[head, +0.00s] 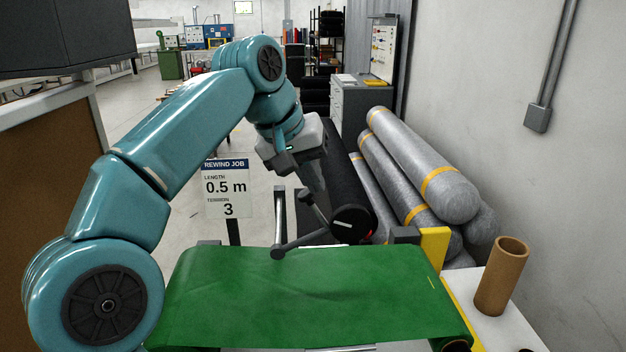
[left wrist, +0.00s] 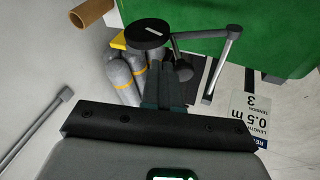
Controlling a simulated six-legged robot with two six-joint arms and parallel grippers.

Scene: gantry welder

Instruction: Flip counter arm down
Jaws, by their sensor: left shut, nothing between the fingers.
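The grey counter arm (head: 302,242) stands behind the green sheet, with a black wheel (head: 348,224) bearing a white mark at its right end. Thin grey rods rise from it, one at the left and one near the wheel. In the left wrist view the wheel (left wrist: 148,33) lies just beyond my fingertips, and the grey arm (left wrist: 204,34) runs right from it. My left gripper (head: 322,206) points down close to the wheel and rod, its fingers shut and empty. It also shows in the left wrist view (left wrist: 164,66). I cannot tell whether the fingers touch the rod. My right gripper is out of view.
The green sheet (head: 300,295) covers the machine in front. A job sign (head: 227,188) stands to the left. Grey rolls with yellow bands (head: 425,170) and a black roll (head: 345,180) lie behind. A cardboard tube (head: 503,275) stands on the right.

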